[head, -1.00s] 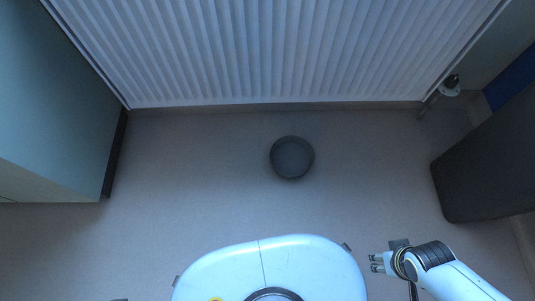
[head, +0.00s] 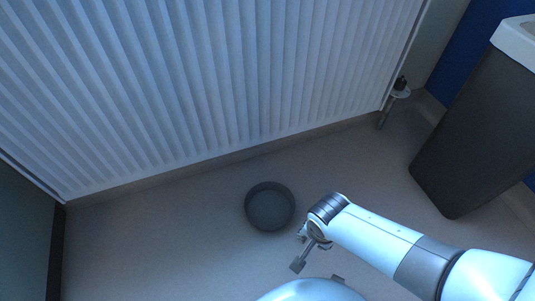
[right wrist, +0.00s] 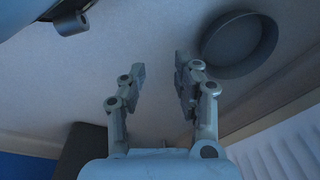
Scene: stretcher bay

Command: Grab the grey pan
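The grey pan (head: 270,207) is a round, dark grey, shallow dish on the floor in the head view, below the radiator. It also shows in the right wrist view (right wrist: 238,45) at the upper right, beyond the fingers. My right gripper (head: 301,238) is just right of and below the pan in the head view, apart from it. In the right wrist view its two fingers (right wrist: 160,82) stand apart with nothing between them. My left gripper is not in view.
A white ribbed radiator (head: 200,80) spans the wall behind the pan, with a valve and pipe (head: 397,92) at its right end. A dark grey bin (head: 470,135) stands at the right. The floor (head: 150,240) left of the pan is clear.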

